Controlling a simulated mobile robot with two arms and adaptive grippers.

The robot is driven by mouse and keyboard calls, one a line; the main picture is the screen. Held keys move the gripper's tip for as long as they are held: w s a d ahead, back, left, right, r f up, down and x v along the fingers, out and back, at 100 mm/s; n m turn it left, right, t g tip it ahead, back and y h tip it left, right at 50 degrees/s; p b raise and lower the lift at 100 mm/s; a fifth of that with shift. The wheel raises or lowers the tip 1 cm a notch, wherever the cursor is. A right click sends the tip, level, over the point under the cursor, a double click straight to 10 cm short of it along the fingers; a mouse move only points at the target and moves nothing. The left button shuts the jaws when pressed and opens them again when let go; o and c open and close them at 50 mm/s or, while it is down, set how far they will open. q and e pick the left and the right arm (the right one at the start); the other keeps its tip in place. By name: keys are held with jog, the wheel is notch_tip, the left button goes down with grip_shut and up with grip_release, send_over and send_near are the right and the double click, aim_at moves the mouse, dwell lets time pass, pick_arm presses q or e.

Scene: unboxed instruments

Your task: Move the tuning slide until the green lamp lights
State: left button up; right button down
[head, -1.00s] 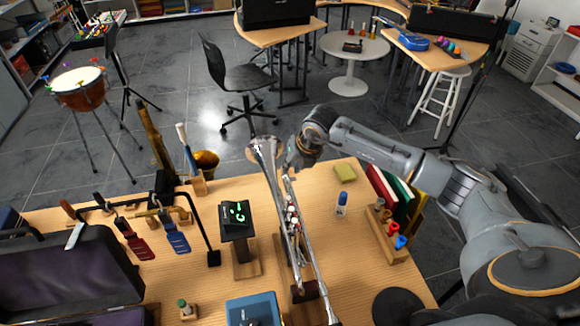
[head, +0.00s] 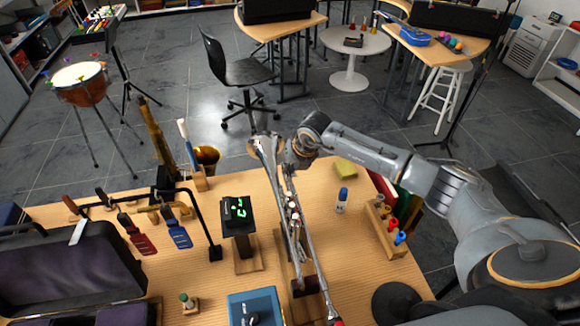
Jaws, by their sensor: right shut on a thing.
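A long silver brass instrument (head: 287,205) with valves lies in a wooden stand on the workbench, pointing away from me. My right gripper (head: 272,148) is at its far end and is shut on a part there, which I take to be the tuning slide; the fingers and arm hide most of it. A black tuner (head: 238,214) on a wooden stand, left of the instrument, shows bright green characters that are too small to read surely. I cannot make out a separate lit green lamp. My left gripper is not in view.
An open dark case (head: 65,270) fills the bench's left side. A blue box (head: 256,306) lies near the front. A wooden rack (head: 383,228) with coloured pieces, a small white bottle (head: 342,200) and a yellow block (head: 345,168) are on the right. Bare bench lies between.

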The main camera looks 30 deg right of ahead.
jog(key=shift+f+b, duration=0.2)
jog(key=shift+b, duration=0.35)
jog(key=shift+r, duration=0.2)
jog(key=c, duration=1.7)
grip_release()
jog(key=shift+o, duration=0.2)
jog(key=shift+s, duration=0.1)
jog(key=a+v, duration=0.1)
jog(key=v, duration=1.1)
jog(key=shift+d, duration=0.45)
